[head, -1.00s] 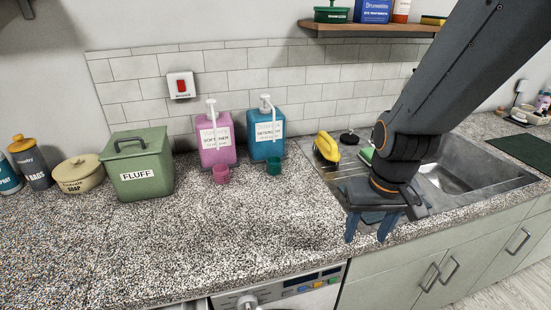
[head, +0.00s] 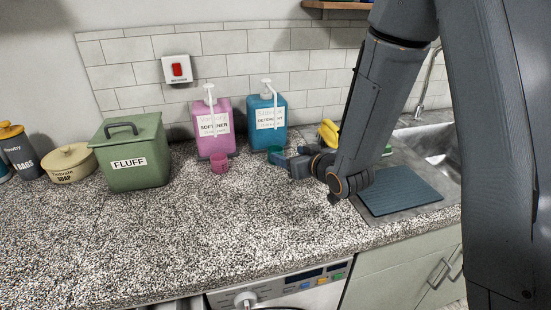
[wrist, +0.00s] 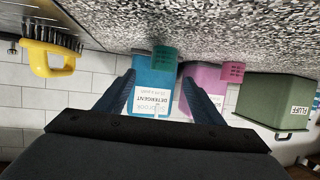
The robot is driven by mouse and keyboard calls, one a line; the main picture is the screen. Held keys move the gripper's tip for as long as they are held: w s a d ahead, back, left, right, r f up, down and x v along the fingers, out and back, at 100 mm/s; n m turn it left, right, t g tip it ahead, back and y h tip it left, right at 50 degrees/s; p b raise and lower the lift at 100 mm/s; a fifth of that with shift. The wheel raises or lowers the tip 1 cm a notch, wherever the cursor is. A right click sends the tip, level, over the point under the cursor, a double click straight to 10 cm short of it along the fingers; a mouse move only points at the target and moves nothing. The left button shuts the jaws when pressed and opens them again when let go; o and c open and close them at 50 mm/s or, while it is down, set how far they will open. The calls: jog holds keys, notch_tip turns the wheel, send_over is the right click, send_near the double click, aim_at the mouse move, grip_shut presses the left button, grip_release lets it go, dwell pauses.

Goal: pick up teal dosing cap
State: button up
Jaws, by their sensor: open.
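The teal dosing cap (head: 275,149) stands on the speckled counter in front of the blue detergent bottle (head: 266,122). In the head view my gripper (head: 285,160) is low over the counter, just in front of the cap and to its right, and hides part of it. In the upside-down wrist view the cap (wrist: 164,58) shows whole, just beyond the fingertips. My gripper (wrist: 160,78) is open there, with nothing between its fingers. I cannot tell whether a finger touches the cap.
A pink cap (head: 219,163) stands left of the teal one, before the pink softener bottle (head: 213,126). A green FLUFF bin (head: 132,152) is further left. A yellow brush (wrist: 47,58) lies by the sink (head: 440,150). The front counter is clear.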

aim_at(278, 149)
jog(key=shift+s+a+f+p+x, duration=0.1)
jog(key=shift+p+x, duration=0.3)
jog(key=shift+x, duration=0.85)
jog(key=shift+s+a+f+p+x, duration=0.1)
jog(key=shift+p+x, duration=0.3)
jog(key=shift+x, duration=0.8)
jog(key=shift+s+a+p+x, duration=0.1)
jog(key=shift+p+x, duration=0.3)
jog(key=shift+x, duration=0.85)
jog(key=shift+d, duration=0.1)
jog(key=c, duration=1.1)
